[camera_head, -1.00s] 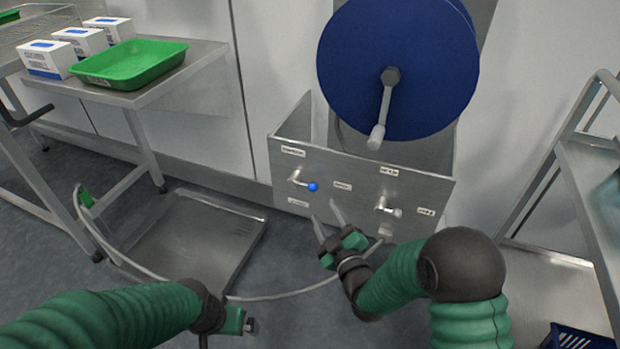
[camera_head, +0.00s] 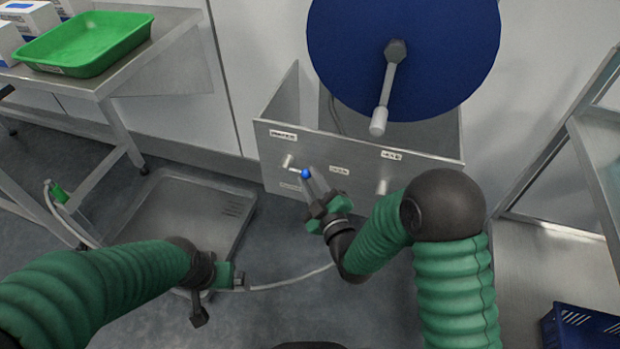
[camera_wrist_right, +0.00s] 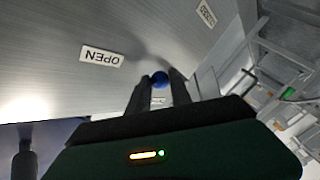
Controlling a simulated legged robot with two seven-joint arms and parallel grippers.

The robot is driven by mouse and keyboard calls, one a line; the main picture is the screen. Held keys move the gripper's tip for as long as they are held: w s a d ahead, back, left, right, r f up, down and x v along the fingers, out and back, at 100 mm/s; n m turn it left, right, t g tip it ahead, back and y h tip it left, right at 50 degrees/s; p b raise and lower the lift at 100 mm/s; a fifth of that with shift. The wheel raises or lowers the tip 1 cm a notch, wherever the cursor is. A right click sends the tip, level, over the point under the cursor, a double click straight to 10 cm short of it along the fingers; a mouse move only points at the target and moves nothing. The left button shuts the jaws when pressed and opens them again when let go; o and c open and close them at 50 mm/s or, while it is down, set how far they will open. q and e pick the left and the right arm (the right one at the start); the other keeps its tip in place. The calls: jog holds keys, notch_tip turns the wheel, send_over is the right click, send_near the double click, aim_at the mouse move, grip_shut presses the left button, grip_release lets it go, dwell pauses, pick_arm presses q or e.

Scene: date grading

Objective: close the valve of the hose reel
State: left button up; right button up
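The valve lever with a blue ball end (camera_head: 305,173) sits at the left of the metal panel (camera_head: 360,150) under the blue hose reel (camera_head: 400,50). The lever points right and slightly down. My right gripper (camera_head: 315,182) is at the lever's end; in the right wrist view the blue ball (camera_wrist_right: 160,79) shows between its two fingertips, a gap visible between the fingers. Firm contact cannot be told. An upside-down OPEN label (camera_wrist_right: 102,57) and a partly readable second label (camera_wrist_right: 207,13) show there. My left gripper (camera_head: 236,278) is low at left, its fingers unclear.
A second valve stub (camera_head: 382,187) is on the panel's right. The reel's crank handle (camera_head: 379,120) hangs above the panel. A pale hose (camera_head: 300,281) curves over the floor. A metal floor tray (camera_head: 190,205) lies left; a table with a green tray (camera_head: 85,42) stands behind.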

grip_shut()
jog(key=shift+s+a, duration=0.1)
dwell(0.9)
